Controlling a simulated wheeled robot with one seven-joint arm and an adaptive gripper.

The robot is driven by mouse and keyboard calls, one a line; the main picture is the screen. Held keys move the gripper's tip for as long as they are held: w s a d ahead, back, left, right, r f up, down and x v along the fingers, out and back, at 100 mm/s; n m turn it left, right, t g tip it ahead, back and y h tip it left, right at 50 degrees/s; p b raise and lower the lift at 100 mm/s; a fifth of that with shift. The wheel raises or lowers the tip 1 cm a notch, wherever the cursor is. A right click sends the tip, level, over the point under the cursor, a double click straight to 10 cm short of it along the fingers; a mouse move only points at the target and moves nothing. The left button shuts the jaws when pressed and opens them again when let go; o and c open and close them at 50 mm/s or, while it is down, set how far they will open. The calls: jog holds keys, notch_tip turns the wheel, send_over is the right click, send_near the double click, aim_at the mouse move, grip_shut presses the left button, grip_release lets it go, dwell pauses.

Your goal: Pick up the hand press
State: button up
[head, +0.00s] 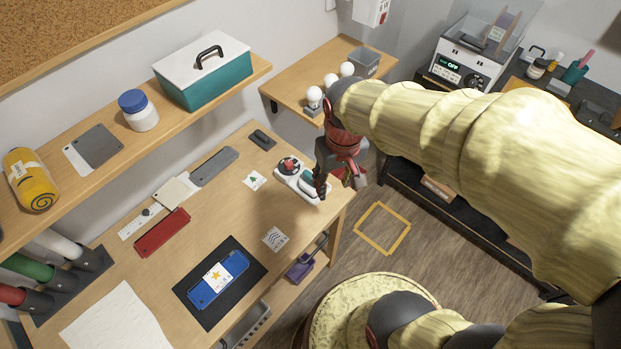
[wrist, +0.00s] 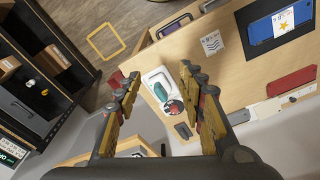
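A white base with a teal handle-like part (head: 308,182) and a round red-and-black part lies at the right end of the wooden table; I take it for the hand press. It also shows in the wrist view (wrist: 159,86), framed between my fingers and beyond their tips. My gripper (head: 335,183) is above the table's right end, close to this item, and hides part of its right side in the head view. In the wrist view my gripper (wrist: 158,75) has its two fingers wide apart with nothing held. Contact with the item cannot be seen.
The table (head: 228,225) also holds a blue panel (head: 217,280) on a dark mat, a red panel (head: 162,233) and small decal cards. A purple handled item (head: 301,267) sits lower at the front edge. A shelf above bears a teal toolbox (head: 205,72).

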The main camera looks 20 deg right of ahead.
jog(key=w+f+n+g+p, duration=0.2)
jog(key=w+f+n+p, duration=0.1)
jog(key=w+f, duration=0.8)
jog(key=n+t, duration=0.1)
jog(key=n, duration=0.1)
send_over(311, 175)
notch_tip(311, 175, down, 2)
jog(key=shift+d+f, duration=0.1)
jog(key=shift+s, duration=0.15)
jog(key=shift+f, duration=0.25)
jog(key=shift+w+f+b, duration=0.2)
jog(key=shift+f+b, duration=0.45)
jog(key=shift+f, duration=2.9)
jog(key=shift+c, duration=1.3)
grip_shut()
